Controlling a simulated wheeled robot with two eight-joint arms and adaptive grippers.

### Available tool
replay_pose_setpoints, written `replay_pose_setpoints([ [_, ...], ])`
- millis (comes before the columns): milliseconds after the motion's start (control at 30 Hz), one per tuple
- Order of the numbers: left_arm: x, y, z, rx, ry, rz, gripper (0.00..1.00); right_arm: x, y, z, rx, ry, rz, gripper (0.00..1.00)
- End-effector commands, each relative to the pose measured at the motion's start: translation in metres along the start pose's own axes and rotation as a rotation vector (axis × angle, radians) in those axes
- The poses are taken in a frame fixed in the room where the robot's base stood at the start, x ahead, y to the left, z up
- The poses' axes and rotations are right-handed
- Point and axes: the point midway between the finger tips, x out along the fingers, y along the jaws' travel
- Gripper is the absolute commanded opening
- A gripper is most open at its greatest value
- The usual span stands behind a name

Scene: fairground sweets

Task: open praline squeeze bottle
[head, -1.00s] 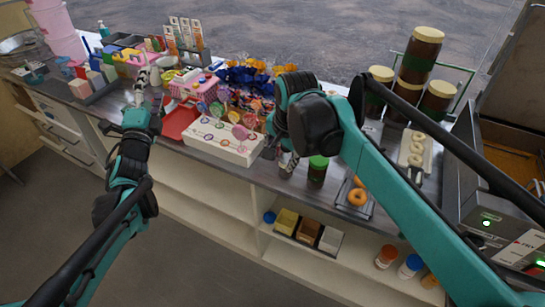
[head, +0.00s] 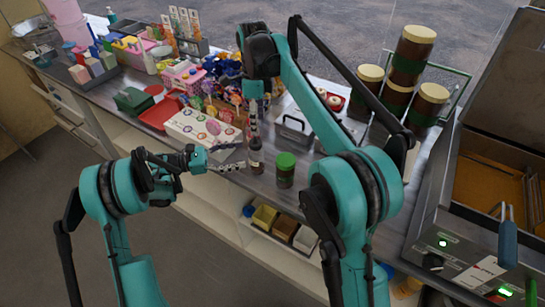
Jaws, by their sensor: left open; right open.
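A slim dark brown bottle (head: 256,164), which looks like the praline squeeze bottle, stands upright near the counter's front edge. Its top is largely hidden by my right gripper (head: 253,132), which points down from above with its fingers at the bottle's upper end. I cannot tell whether they touch it. My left gripper (head: 238,156) reaches in from the left, open, its fingers pointing at the bottle's side from close by. Whether the bottle's cap is on cannot be made out.
A green-lidded jar (head: 286,172) stands just right of the bottle. A white lollipop stand (head: 190,127) is to the left, and a grey metal box (head: 295,127) is behind. Large stacked jars (head: 408,62) and an open fryer-like machine (head: 470,220) are at the right.

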Motion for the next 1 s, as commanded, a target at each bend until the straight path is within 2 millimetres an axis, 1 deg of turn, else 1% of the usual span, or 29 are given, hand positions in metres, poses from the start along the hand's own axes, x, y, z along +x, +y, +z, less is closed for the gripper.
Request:
replay_pose_setpoints([
  [67,0.006,0.0,0.0,0.0,0.0,-0.001,0.69,0.0,0.001,0.002,-0.003,-0.001,0.001,0.53],
  [400,0.059,0.0,0.001,-0.001,-0.001,-0.001,0.69,0.0,0.001,0.001,-0.003,-0.001,0.0,0.53],
  [500,0.068,0.001,0.001,-0.001,-0.001,0.001,0.69,0.0,0.001,0.001,-0.003,-0.001,0.0,0.53],
  [633,0.074,0.001,0.001,-0.001,-0.001,0.002,0.69,0.0,0.001,0.001,-0.003,-0.001,0.0,0.53],
  [867,0.074,0.001,0.001,-0.001,-0.001,0.002,0.69,0.0,0.001,0.001,-0.003,-0.001,0.0,0.53],
  [900,0.074,0.001,0.001,-0.001,-0.001,0.002,0.64,0.0,0.001,0.001,-0.003,-0.001,0.0,0.53],
  [967,0.074,0.001,0.001,-0.002,-0.001,0.003,0.48,0.0,0.001,0.001,-0.003,-0.001,0.0,0.53],
  [1000,0.074,0.001,0.001,-0.002,-0.001,0.003,0.37,0.0,0.001,0.001,-0.003,-0.001,0.0,0.53],
])
